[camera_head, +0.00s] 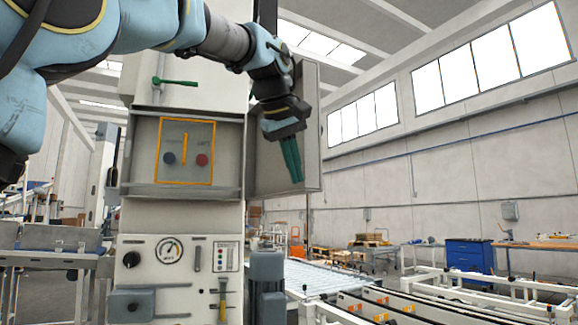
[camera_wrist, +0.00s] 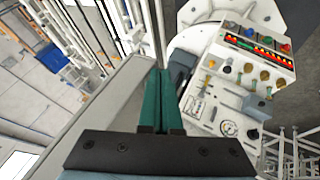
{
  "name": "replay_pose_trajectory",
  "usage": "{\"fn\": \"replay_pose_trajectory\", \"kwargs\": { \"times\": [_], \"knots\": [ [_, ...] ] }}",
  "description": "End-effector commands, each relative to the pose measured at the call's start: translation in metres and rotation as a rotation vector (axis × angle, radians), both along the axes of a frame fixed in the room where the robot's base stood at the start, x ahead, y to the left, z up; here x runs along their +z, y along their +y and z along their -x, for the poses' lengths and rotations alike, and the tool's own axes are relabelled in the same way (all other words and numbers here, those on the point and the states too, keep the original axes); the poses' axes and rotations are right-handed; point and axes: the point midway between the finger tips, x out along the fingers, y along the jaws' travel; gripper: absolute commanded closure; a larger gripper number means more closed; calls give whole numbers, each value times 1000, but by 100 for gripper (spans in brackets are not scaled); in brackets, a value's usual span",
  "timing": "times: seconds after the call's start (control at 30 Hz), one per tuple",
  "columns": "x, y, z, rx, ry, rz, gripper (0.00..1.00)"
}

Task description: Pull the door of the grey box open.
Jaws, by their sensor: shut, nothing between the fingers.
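The grey box (camera_head: 128,153) is on the front of the pale machine column in the head view. Its door (camera_head: 310,130) stands swung open to the right, so the inside shows. Inside is a yellow-framed panel (camera_head: 185,122) with a blue knob, a red knob and a yellow upright bar. My gripper (camera_head: 296,180) has green fingers, shut and empty, pointing down in front of the open door in the head view. In the wrist view the shut fingers (camera_wrist: 161,75) lie beside the grey door panel (camera_wrist: 95,112). I cannot tell whether they touch it.
A green lever (camera_head: 176,83) sits above the box. Below are a gauge (camera_head: 169,250) and a grey motor-like cylinder (camera_head: 267,285). A roller conveyor (camera_head: 315,277) runs to the right. The wrist view shows a control panel (camera_wrist: 240,80) with coloured buttons.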

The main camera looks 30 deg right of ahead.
Motion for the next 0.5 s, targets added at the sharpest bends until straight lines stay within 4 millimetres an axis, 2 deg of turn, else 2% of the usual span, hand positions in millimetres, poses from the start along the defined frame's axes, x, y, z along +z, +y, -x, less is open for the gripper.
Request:
{"fn": "replay_pose_trajectory", "kwargs": {
  "times": [0.27, 0.37, 0.5],
  "knots": [
    [1, -4, 0, 0, 0, -1, 100],
    [4, -21, 1, 1, 1, -3, 100],
    [6, -60, 2, 41, 1, -6, 100]
  ]
}}
